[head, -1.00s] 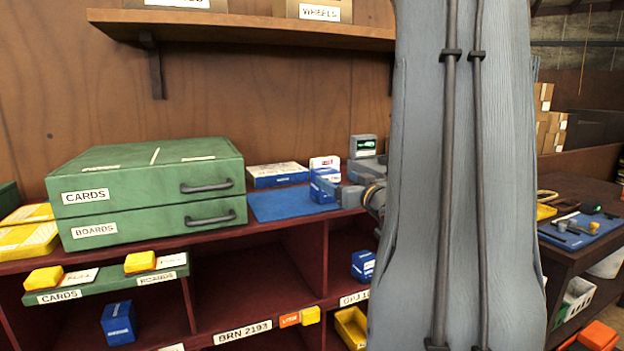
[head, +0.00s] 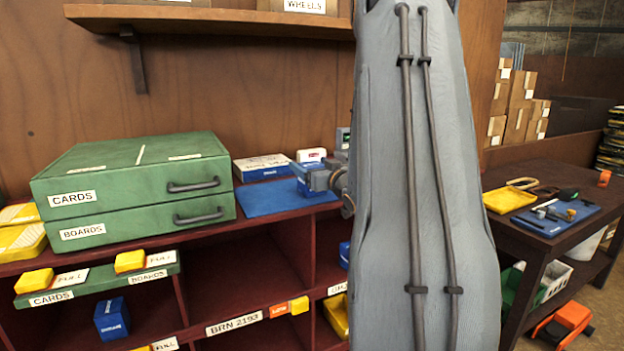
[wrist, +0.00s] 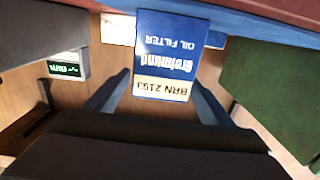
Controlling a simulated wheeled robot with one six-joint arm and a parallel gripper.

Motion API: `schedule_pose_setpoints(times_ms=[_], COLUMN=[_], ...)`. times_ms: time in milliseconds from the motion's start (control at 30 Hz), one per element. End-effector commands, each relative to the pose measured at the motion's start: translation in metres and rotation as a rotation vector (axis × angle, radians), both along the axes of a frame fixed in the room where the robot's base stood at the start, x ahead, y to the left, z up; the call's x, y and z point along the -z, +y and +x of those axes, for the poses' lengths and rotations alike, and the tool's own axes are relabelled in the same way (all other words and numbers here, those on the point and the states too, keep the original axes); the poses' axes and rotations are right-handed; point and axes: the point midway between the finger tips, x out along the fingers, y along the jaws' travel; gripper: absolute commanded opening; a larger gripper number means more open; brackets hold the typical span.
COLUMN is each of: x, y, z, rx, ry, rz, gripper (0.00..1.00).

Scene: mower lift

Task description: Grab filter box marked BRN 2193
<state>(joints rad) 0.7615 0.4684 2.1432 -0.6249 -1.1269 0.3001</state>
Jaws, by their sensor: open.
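The blue filter box with a cream label reading BRN 2193 (wrist: 163,60) appears upside down in the wrist view, between and just beyond the two fingers. My gripper (wrist: 157,97) is open, with a finger on either side of the box; I cannot tell whether they touch it. In the head view my gripper (head: 309,178) is over the blue mat on the shelf top, at a small blue box (head: 303,188). My arm and gripper hide part of that box.
A green drawer cabinet (head: 136,190) stands left of the blue mat (head: 262,200). A flat blue-and-white box (head: 262,167) and a small white-topped box (head: 311,155) are behind. A device with a green screen (wrist: 66,68) is close by. Cubbyholes below include one labelled BRN 2193 (head: 235,324).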

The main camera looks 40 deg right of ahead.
Motion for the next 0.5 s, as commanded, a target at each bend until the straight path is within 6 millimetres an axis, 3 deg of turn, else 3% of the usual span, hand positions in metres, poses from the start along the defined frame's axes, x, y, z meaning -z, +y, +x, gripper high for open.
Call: schedule_pose_setpoints(times_ms=[33,300,500], x=[-0.0001,-0.0001,-0.0010], y=[-0.0001,0.0000,-0.0001], z=[-0.0001,-0.0003,-0.0002], rx=[0.000,0.000,0.000], ry=[0.000,0.000,-0.002], rz=[0.000,0.000,0.000], gripper=[0.70,0.24,0.22])
